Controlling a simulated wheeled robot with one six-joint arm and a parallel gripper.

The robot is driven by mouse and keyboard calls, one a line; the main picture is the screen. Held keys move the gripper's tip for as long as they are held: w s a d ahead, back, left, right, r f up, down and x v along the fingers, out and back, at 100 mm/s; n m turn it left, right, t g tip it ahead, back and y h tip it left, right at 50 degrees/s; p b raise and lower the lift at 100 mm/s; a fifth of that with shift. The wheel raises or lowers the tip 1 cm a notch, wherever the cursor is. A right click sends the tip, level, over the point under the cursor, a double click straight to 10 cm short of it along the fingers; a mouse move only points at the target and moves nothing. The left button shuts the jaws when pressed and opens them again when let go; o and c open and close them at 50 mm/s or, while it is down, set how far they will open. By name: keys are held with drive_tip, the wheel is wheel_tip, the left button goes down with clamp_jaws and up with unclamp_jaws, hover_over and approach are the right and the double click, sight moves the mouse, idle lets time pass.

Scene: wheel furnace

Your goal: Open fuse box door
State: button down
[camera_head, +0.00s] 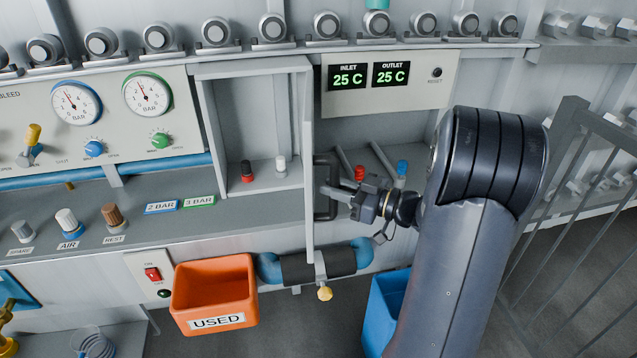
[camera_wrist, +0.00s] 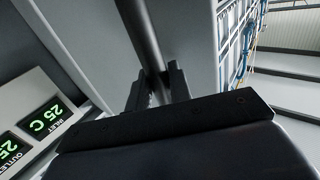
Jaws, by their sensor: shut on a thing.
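The fuse box (camera_head: 248,95) is a grey open-fronted box in the middle of the head view. Its door (camera_head: 308,150) stands swung outward at the right side, seen nearly edge-on. The black door handle (camera_head: 318,187) is on the door's right-hand face. My gripper (camera_head: 338,194) is at this handle, shut on its bar. In the wrist view the two fingers (camera_wrist: 158,88) are on either side of the dark handle bar (camera_wrist: 142,38), with the grey door panel (camera_wrist: 188,35) behind. A red-and-black fuse (camera_head: 247,172) and a white one (camera_head: 281,166) stand inside the box.
An orange USED bin (camera_head: 213,290) and a blue pipe with a dark sleeve (camera_head: 318,265) are below the door. A temperature panel (camera_head: 390,82) is at the upper right. A blue bin (camera_head: 385,305) stands beside my arm, and a railing (camera_head: 570,200) is at the right.

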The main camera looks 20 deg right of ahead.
drive_tip(key=shift+n+g+y, duration=0.4)
drive_tip(key=shift+g, duration=0.1)
drive_tip(key=shift+d+r+p, duration=0.15)
drive_tip(key=shift+d+p, duration=0.4)
drive_tip(key=shift+d, duration=1.9)
drive_tip(key=c, duration=1.4)
unclamp_jaws()
drive_tip(key=shift+w, duration=0.1)
drive_tip(key=shift+o, duration=0.3)
drive_tip(key=shift+a, duration=0.1)
drive_tip(key=b+v, duration=0.1)
drive_tip(key=v, duration=1)
drive_tip(key=shift+a, duration=0.15)
